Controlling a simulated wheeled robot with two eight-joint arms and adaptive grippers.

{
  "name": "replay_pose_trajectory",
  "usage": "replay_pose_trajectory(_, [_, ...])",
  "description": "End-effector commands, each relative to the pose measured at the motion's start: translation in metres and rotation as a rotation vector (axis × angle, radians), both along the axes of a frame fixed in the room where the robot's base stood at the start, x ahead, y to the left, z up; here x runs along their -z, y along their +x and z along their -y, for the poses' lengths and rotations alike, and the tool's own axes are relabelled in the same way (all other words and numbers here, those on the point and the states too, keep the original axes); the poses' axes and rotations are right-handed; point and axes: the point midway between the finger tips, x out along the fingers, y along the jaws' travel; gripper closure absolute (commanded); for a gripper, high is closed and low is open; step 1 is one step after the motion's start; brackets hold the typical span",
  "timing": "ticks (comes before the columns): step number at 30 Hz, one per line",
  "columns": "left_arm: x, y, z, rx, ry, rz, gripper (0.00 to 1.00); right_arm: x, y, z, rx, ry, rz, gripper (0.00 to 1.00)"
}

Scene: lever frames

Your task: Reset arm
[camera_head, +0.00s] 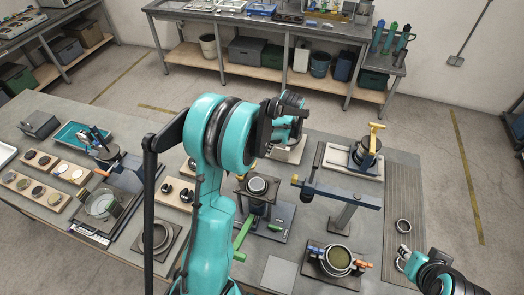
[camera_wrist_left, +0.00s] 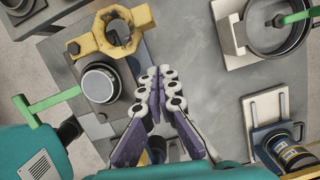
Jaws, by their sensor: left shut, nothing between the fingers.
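My left arm reaches up over the middle of the workbench (camera_head: 282,274) in the head view, its wrist bent to the right. My left gripper (camera_wrist_left: 160,78) is shut and empty in the left wrist view, its fingers together above bare grey tabletop. A fixture with a round top (camera_wrist_left: 100,82) and a green lever (camera_wrist_left: 50,99) lies left of the fingers. The green lever also shows in the head view (camera_head: 241,237). A yellow clamp-like part (camera_wrist_left: 112,30) sits beyond. My right gripper (camera_head: 404,256) is at the lower right; its fingers are too small to read.
A yellow-handled fixture (camera_head: 376,130) stands on a pale base at the back right. A blue-topped press (camera_head: 336,191) and a round pot (camera_head: 338,260) stand to the right. Trays of small parts (camera_head: 70,172) fill the left side. Another bench (camera_head: 280,27) stands behind, across open floor.

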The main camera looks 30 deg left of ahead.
Motion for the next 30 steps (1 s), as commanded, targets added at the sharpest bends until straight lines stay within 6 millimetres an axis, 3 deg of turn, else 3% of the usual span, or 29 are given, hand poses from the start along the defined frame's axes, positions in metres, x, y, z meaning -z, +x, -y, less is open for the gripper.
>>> replay_pose_trajectory(1, [-0.015,-0.001,0.003,-0.001,0.0,-0.001,1.0,-0.001,0.0,0.0,0.0,0.0,0.0,0.71])
replay_pose_trajectory(6, [-0.051,0.002,0.012,0.0,0.0,0.0,1.0,-0.001,0.0,0.0,0.0,0.0,0.0,0.71])
replay_pose_trajectory(13, [-0.078,0.003,0.018,-0.001,0.0,0.0,1.0,-0.001,0.0,0.0,0.0,0.0,0.0,0.71])
replay_pose_trajectory(23, [-0.079,-0.001,0.023,-0.029,-0.004,0.023,1.0,0.008,0.0,0.0,0.0,0.0,0.0,0.71])
replay_pose_trajectory(26, [-0.07,-0.015,0.034,-0.113,-0.017,0.091,1.0,0.031,0.0,0.0,0.0,0.0,0.0,0.71])
replay_pose_trajectory(30, [-0.048,-0.048,0.059,-0.326,-0.069,0.247,1.0,0.079,0.0,0.0,0.0,0.0,0.0,0.71])
